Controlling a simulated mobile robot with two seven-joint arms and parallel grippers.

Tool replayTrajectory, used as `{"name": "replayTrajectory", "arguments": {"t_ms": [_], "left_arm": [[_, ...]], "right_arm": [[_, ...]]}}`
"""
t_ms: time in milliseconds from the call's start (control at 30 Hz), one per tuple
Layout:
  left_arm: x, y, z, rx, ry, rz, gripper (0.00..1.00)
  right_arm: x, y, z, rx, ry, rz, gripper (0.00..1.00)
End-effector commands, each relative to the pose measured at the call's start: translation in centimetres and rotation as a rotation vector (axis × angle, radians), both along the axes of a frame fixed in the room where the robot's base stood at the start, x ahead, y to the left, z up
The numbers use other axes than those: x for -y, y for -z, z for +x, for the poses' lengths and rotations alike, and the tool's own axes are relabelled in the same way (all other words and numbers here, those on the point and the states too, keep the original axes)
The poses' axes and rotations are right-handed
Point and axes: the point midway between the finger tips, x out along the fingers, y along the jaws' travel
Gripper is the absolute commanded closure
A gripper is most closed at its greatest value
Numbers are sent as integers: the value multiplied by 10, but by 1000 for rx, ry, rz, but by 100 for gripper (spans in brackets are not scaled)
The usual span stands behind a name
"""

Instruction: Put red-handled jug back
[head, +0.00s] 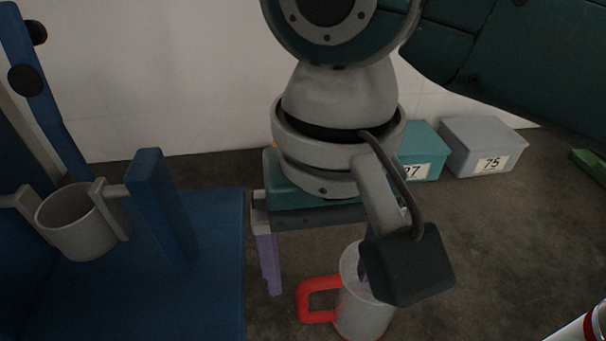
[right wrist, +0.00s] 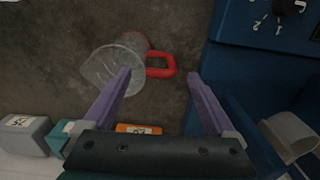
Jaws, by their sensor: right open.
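The jug (head: 362,312) is a pale see-through vessel with a red handle (head: 316,300), standing on the dark surface at the bottom middle of the head view. My right gripper (head: 318,275) is open, with purple fingers spread above it. The far finger is mostly hidden behind my dark wrist camera. In the right wrist view the jug (right wrist: 112,70) lies to the left, partly behind the left fingertip. Its red handle (right wrist: 162,66) shows between the two fingertips (right wrist: 159,76). I see no contact; the jug is not gripped. My left gripper is not in view.
A blue machine (head: 215,270) holding a grey cup (head: 82,222) stands at left. A teal box (head: 425,150) and a grey box (head: 482,148) marked 75 sit at the back. An orange box (right wrist: 138,129) shows in the wrist view. A red-and-white object (head: 590,328) is at bottom right.

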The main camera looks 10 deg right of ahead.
Motion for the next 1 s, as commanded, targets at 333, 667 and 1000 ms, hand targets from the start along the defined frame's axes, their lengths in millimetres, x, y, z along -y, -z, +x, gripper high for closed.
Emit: {"name": "replayTrajectory", "arguments": {"t_ms": [333,667,1000], "left_arm": [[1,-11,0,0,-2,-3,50],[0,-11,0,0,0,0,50],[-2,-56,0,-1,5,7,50]], "right_arm": [[0,-46,0,0,0,1,9],[0,-47,0,-1,-2,3,9],[-29,-70,-41,66,-142,275,9]]}}
